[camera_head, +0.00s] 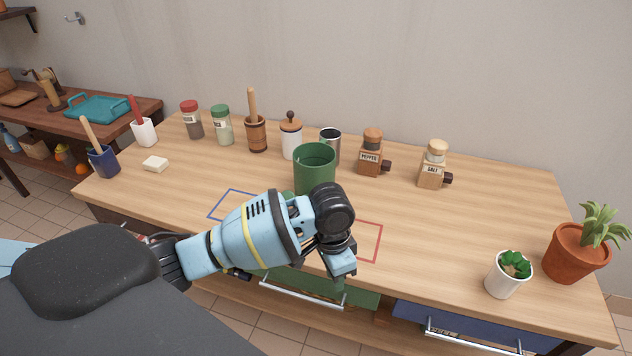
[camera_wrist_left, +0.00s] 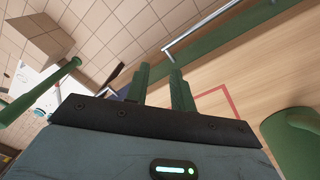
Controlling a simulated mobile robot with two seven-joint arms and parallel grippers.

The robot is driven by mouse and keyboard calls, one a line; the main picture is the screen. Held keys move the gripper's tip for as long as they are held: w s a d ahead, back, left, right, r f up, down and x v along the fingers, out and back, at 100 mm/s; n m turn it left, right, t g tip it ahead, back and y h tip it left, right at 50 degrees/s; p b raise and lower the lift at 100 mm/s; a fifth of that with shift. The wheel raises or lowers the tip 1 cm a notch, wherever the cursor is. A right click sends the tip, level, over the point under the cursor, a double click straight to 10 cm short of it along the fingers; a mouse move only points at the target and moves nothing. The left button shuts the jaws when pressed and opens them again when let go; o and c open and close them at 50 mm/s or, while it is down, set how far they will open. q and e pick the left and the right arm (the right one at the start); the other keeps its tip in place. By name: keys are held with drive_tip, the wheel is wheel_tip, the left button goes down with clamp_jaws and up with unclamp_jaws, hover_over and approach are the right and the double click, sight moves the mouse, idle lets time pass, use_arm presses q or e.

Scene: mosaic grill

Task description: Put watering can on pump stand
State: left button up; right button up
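A green, open-topped cylindrical vessel (camera_head: 315,165), which looks like the watering can, stands upright on the wooden table behind my left wrist. A green rounded body also shows at the right edge of the left wrist view (camera_wrist_left: 293,140). A green tube (camera_wrist_left: 42,90) crosses the left of that view; I cannot tell what it belongs to. My left gripper (camera_head: 341,265) is over the table's front edge, in front of the vessel. Its two fingers (camera_wrist_left: 162,80) are apart, with nothing visible between them. I cannot make out a pump stand. My right gripper is not in view.
Jars, a mortar, a metal cup, a pepper mill (camera_head: 370,155) and a salt mill (camera_head: 434,168) line the back of the table (camera_head: 480,225). Blue and red outlines mark its front. Potted plants (camera_head: 577,250) stand at right. A green drawer (camera_head: 320,284) is below; the right-centre tabletop is clear.

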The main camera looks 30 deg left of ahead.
use_arm(q)
drive_tip(key=s+d+f+h, duration=0.1)
drive_tip(key=s+d+f, duration=0.1)
drive_tip(key=s+f, duration=0.35)
drive_tip(key=s+d+f+h, duration=0.1)
drive_tip(key=s+d+f, duration=0.15)
drive_tip(key=s, duration=0.55)
drive_tip(key=s+a+f+n+t+y, duration=0.1)
drive_tip(key=s+a+n, duration=0.15)
drive_tip(key=s, duration=0.55)
drive_tip(key=s+a+f+n+y, duration=0.1)
drive_tip(key=s+a+n, duration=0.15)
drive_tip(key=s, duration=0.55)
wheel_tip(320, 180, down, 7)
drive_tip(key=w+t, duration=0.1)
drive_tip(key=t, duration=0.6)
drive_tip(key=shift+a+h, duration=0.2)
drive_tip(key=shift+h, duration=0.2)
drive_tip(key=shift+o, duration=1.4)
drive_tip(key=shift+f, duration=0.15)
